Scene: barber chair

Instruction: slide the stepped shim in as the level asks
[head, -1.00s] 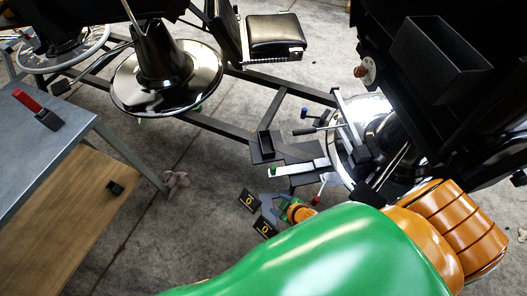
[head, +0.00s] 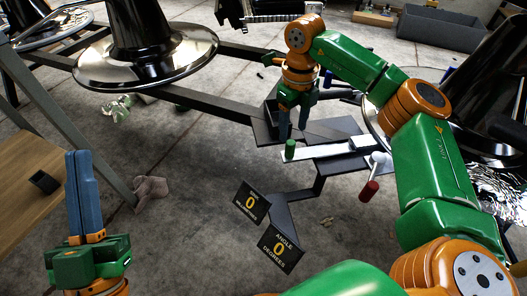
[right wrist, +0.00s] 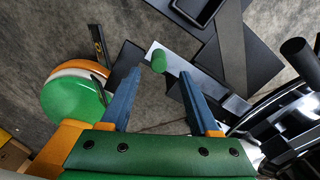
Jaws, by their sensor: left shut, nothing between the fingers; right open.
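A long pale strip (head: 325,151), which looks like the stepped shim, lies on a dark plate, with an upright green knob (head: 290,149) at its left end. My right gripper (head: 293,135) points down just behind the knob in the head view. In the right wrist view its blue fingers (right wrist: 158,73) are spread, with the green knob (right wrist: 158,62) just beyond and between the tips, not gripped. Two dark signs show yellow zeros: an upper one (head: 250,203) and an ANGLE degrees one (head: 280,245). My left gripper (head: 78,155) is shut and empty, pointing up at lower left.
A small black open box (head: 270,112) stands on the plate behind the knob. A chair's round base (head: 146,55) and dark frame bars lie behind. A wooden shelf (head: 30,175) is at left.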

